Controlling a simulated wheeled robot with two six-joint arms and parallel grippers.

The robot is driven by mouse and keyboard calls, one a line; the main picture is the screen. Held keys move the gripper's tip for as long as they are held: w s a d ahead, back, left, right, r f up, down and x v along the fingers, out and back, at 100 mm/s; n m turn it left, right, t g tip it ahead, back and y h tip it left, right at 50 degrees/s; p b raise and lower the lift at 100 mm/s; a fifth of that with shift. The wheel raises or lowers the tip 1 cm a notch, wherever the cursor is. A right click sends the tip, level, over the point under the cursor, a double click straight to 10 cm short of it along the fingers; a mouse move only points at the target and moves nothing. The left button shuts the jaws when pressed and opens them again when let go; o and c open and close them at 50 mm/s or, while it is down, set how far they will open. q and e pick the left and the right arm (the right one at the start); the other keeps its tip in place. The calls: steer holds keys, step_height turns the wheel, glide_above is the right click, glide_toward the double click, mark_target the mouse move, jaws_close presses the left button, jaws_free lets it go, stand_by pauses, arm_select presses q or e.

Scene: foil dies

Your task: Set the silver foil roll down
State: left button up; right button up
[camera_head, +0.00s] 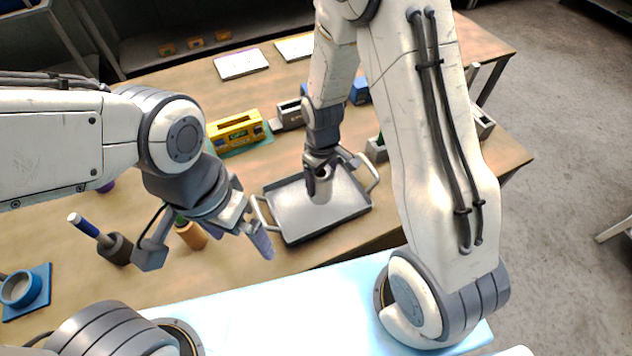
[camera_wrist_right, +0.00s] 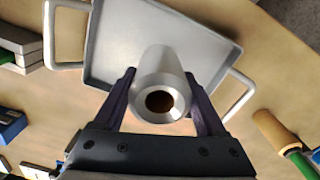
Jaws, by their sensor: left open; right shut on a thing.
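The silver foil roll (camera_wrist_right: 160,82) is a shiny cylinder with a dark hollow core facing the right wrist camera. My right gripper (camera_wrist_right: 160,108) is shut on the roll, one finger on each side. In the head view the right gripper (camera_head: 318,178) is over the grey metal tray (camera_head: 290,222), with the roll (camera_head: 322,190) partly hidden by the fingers. Whether the roll touches the tray floor I cannot tell. My left gripper (camera_head: 210,240) is open and empty, left of the tray, above the table.
A yellow block with a small display (camera_head: 236,132) stands behind the tray. A brown cylinder (camera_head: 190,235), a blue-handled tool in a dark holder (camera_head: 112,246) and a blue square holder (camera_head: 26,290) are at the left. The tray has raised handles (camera_head: 372,178).

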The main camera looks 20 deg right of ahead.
steer(key=shift+w+a+f, duration=0.15)
steer(key=shift+w+f, duration=0.1)
steer(key=shift+w, duration=0.2)
steer(key=shift+w+a+f, duration=0.1)
steer(key=shift+w+f, duration=0.15)
steer(key=shift+w, duration=0.2)
step_height(320, 180, down, 3)
steer(key=shift+f+p, duration=0.2)
steer(key=shift+p, duration=0.65)
steer(key=shift+f, duration=0.4)
steer(key=o, duration=1.6)
steer(key=shift+f, duration=0.15)
steer(key=shift+c, duration=0.2)
